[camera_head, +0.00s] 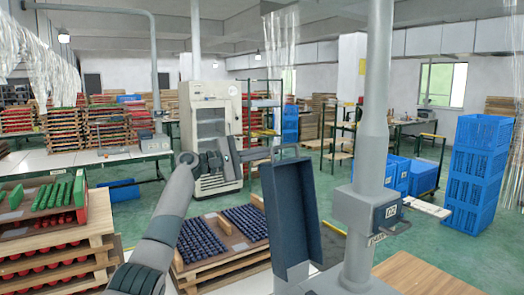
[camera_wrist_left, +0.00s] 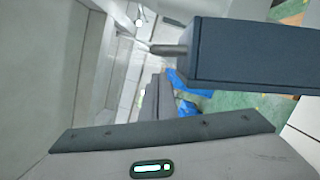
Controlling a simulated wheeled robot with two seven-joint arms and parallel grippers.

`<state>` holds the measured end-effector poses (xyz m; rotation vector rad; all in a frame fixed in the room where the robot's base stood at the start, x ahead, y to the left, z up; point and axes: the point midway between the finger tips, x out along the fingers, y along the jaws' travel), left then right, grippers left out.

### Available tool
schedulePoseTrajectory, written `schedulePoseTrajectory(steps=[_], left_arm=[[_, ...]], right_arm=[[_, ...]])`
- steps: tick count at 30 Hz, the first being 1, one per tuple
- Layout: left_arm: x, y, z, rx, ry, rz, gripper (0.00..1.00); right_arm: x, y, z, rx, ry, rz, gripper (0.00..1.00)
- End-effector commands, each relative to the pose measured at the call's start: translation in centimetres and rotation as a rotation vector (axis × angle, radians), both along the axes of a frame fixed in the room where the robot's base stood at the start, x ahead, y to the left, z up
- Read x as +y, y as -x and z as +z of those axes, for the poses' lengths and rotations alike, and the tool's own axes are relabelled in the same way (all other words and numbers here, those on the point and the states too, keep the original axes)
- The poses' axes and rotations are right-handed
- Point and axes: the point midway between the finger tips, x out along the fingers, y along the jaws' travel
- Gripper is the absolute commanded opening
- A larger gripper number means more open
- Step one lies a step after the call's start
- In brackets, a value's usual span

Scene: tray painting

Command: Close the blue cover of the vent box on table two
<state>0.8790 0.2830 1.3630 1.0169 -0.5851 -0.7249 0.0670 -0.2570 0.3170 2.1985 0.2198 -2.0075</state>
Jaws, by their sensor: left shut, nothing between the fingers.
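The vent box's dark blue cover (camera_head: 291,212) stands open and upright, a long shallow shell with its hollow side toward the right. In the left wrist view the blue cover (camera_wrist_left: 255,55) fills the upper right, with a short metal rod at its left end. My left gripper (camera_head: 280,149) is shut and empty at the cover's upper end, partly behind it. Its dark fingers (camera_wrist_left: 158,100) show below the cover in the wrist view. I cannot tell whether they touch it. The grey vent box (camera_head: 345,280) shows partly at the bottom. My right gripper is not in view.
A grey vertical pipe (camera_head: 374,110) with a labelled grey housing (camera_head: 370,210) stands just right of the cover. A pallet (camera_head: 225,245) of dark parts lies to the left. Blue crates (camera_head: 478,175) are stacked at right.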

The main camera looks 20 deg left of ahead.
Motion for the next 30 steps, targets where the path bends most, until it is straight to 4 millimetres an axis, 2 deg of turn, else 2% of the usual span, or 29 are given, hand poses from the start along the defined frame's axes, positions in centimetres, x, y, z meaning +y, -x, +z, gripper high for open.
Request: schedulePoseTrajectory(steps=[8, 23, 30], left_arm=[[-1.4, 1.1, 0.9, 0.0, -0.001, 0.0, 0.0], [-1.6, 1.3, 0.9, 0.0, -0.001, 0.0, 0.0], [-2.9, 1.7, 1.2, -0.023, -0.03, -0.001, 0.0]], right_arm=[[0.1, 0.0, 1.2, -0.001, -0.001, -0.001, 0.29], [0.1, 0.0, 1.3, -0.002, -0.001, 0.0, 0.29], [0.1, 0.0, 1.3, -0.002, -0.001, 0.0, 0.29]])
